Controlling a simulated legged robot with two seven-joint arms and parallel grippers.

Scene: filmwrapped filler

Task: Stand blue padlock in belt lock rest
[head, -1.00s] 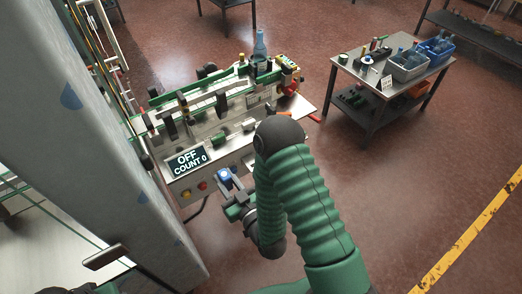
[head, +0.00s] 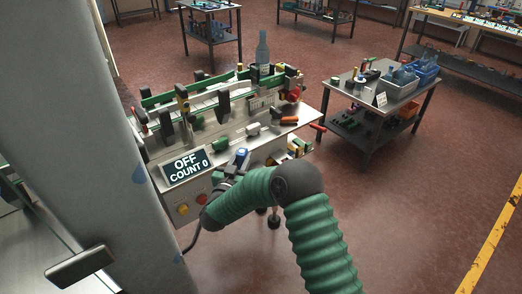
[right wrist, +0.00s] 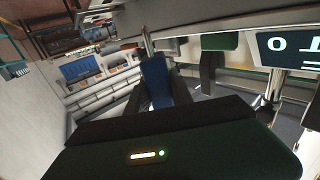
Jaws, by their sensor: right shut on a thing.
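The blue padlock (head: 242,153) is in my right gripper (head: 236,162), at the front edge of the conveyor machine (head: 228,128), just right of its OFF / COUNT 0 display (head: 186,167). In the right wrist view the padlock's blue body (right wrist: 155,78) stands between the two dark fingers, which are shut on it. My green sleeved right arm reaches in from the lower right and hides part of the machine's front. I cannot make out the belt lock rest for sure. My left gripper is not in view.
A clear blue bottle (head: 262,50) stands at the machine's far end. Yellow (head: 183,210) and red (head: 202,199) buttons sit below the display. A tall grey panel (head: 125,140) stands close on the left. A side table (head: 350,88) with bins is to the right; the floor between is open.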

